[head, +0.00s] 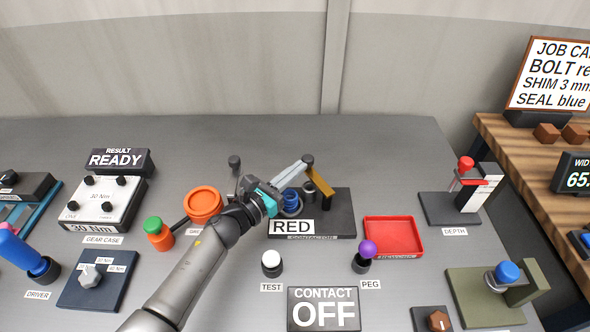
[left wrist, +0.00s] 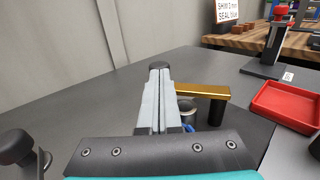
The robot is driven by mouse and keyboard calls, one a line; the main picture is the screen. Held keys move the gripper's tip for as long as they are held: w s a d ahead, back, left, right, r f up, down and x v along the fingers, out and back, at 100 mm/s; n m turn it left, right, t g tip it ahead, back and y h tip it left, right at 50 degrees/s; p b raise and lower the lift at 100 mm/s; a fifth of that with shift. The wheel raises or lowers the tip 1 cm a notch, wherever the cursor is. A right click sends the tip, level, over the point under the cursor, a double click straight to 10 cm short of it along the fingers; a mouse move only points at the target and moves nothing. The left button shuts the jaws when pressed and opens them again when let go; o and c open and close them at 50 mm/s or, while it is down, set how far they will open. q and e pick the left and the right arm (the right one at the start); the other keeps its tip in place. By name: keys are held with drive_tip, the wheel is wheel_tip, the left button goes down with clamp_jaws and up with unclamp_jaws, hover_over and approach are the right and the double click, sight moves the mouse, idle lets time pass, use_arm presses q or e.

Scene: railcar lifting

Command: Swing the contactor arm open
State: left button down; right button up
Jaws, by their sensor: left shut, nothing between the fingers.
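The brass contactor arm (head: 320,182) stands over the dark contactor base (head: 341,222), with a black knob (head: 307,160) at its far-left end. The brass bar also shows in the left wrist view (left wrist: 203,90), to the right of my fingers, with a dark post under its right end. My left gripper (head: 304,163) is shut and empty, its tips at the knob. In the left wrist view the fingertips (left wrist: 159,75) lie together just in front of the knob (left wrist: 159,65); whether they touch it I cannot tell. My right gripper is not in view.
An orange round part (head: 204,204) is left of my gripper. The table behind is clear.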

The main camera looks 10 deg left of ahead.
sight(309, 158)
use_arm(q)
drive_tip(key=shift+w+d+f+m+g+h+b, duration=0.15)
drive_tip(key=shift+w+m+g+h+b, duration=0.45)
drive_tip(key=shift+b, duration=0.65)
drive_tip(key=shift+w+d+m+g+h+b, duration=0.2)
drive_tip(key=shift+w+m+g+h+b, duration=0.1)
drive_tip(key=shift+m+g+h+b, duration=0.65)
drive_tip(key=shift+w+d+f+m+g+h+b, duration=0.15)
drive_tip(key=shift+w+m+g+h+b, duration=0.3)
drive_tip(key=shift+h+b, duration=0.75)
drive_tip(key=shift+w+d+r+y+b, duration=0.3)
drive_tip(key=shift+w+d+b, duration=0.35)
drive_tip(key=shift+b, duration=0.75)
drive_tip(key=shift+r, duration=0.1)
